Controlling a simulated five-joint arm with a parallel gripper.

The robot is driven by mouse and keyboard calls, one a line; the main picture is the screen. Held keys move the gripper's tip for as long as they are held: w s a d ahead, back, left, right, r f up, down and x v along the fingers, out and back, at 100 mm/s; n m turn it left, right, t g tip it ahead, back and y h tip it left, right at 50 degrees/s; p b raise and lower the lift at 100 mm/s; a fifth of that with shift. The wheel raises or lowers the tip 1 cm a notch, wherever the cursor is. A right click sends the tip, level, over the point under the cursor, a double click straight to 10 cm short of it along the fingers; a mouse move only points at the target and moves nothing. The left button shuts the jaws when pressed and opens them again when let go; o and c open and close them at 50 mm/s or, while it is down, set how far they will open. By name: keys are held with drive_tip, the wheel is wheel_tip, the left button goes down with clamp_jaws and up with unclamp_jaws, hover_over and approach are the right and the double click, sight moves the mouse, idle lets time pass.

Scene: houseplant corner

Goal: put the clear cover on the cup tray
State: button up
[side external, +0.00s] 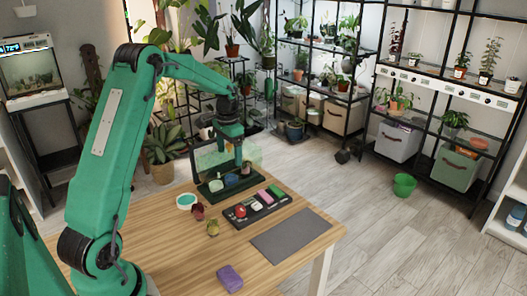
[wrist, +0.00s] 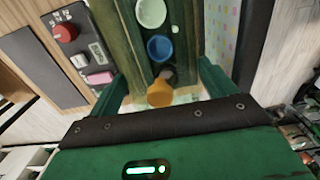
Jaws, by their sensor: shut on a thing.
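The clear cover (side external: 211,157) is a see-through box with a greenish tint, at the far end of the table in the side view. My gripper (side external: 238,160) is shut on it and holds it over the cup tray (side external: 207,193). The dark green tray also shows in the wrist view (wrist: 136,42). It holds a pale cup (wrist: 151,12), a blue cup (wrist: 160,48) and an orange cup (wrist: 160,93) in a row. In the wrist view my gripper (wrist: 163,86) straddles the row; the cover's edges are hard to make out. Whether the cover touches the tray cannot be told.
A teal-rimmed dish (side external: 186,201), red item (side external: 198,212), olive item (side external: 213,228) and purple block (side external: 229,278) stand nearby. The grey mat (side external: 290,236) is bare.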

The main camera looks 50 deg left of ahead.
sight(229, 144)
drive_tip(key=shift+f, duration=1.4)
drive_tip(key=shift+f, duration=0.15)
drive_tip(key=o, duration=0.9)
drive_tip(key=shift+r, duration=0.2)
drive_tip(key=shift+r, duration=3.3)
